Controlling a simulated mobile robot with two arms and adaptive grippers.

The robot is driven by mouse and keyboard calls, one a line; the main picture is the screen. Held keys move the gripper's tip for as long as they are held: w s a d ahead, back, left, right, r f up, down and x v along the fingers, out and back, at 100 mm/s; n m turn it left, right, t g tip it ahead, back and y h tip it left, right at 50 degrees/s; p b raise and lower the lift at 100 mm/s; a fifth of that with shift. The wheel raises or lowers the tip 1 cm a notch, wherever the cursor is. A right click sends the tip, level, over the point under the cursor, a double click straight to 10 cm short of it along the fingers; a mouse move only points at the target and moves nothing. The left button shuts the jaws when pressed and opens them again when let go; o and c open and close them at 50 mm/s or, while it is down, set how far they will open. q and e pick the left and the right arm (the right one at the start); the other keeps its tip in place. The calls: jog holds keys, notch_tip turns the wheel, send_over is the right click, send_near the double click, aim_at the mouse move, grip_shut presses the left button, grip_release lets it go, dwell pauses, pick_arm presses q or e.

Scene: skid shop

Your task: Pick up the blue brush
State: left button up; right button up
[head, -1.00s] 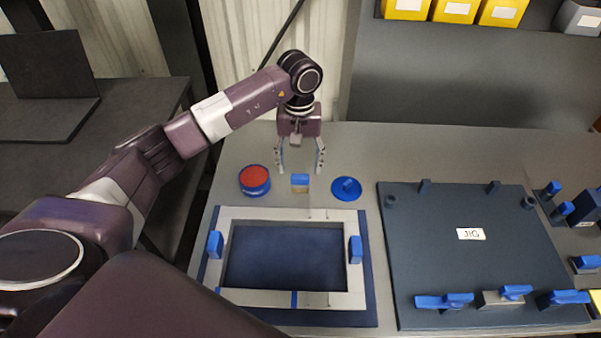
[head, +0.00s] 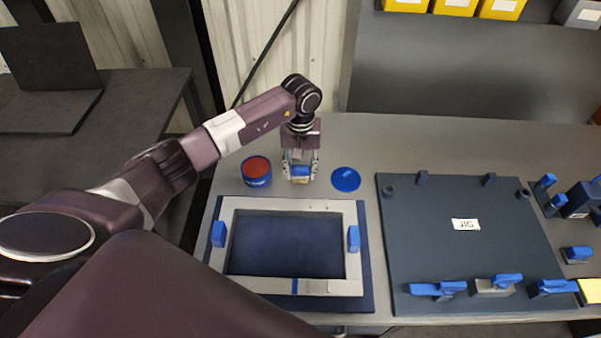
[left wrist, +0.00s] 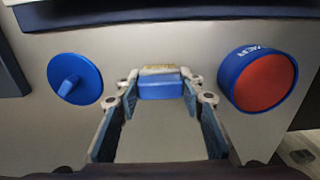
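The blue brush (head: 300,171) is a small block with a blue top and a tan lower part, on the bench behind the grey frame. It also shows in the left wrist view (left wrist: 160,88), between the fingertips. My left gripper (head: 300,174) points down over it, with one finger on each side. In the left wrist view both fingertips (left wrist: 160,84) sit against the brush's two ends, with no clear gap. The brush looks still at bench level. My right gripper is not in view.
A blue tin with a red top (head: 256,171) stands close left of the brush, and a blue round lid with a knob (head: 345,179) close right. A grey frame (head: 290,204) lies in front. The JIG board (head: 430,220) lies to the right. The bench behind is clear.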

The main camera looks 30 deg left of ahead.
aim_at(300, 167)
pick_arm(q)
jog(key=c, duration=0.5)
jog(key=shift+r, duration=0.1)
jog(key=shift+w+r, duration=0.1)
jog(key=shift+r, duration=0.25)
notch_tip(300, 167, up, 19)
jog(key=b, duration=0.4)
jog(key=shift+r, duration=0.1)
jog(key=o, duration=0.5)
jog(key=shift+c, duration=0.2)
jog(key=c, duration=0.3)
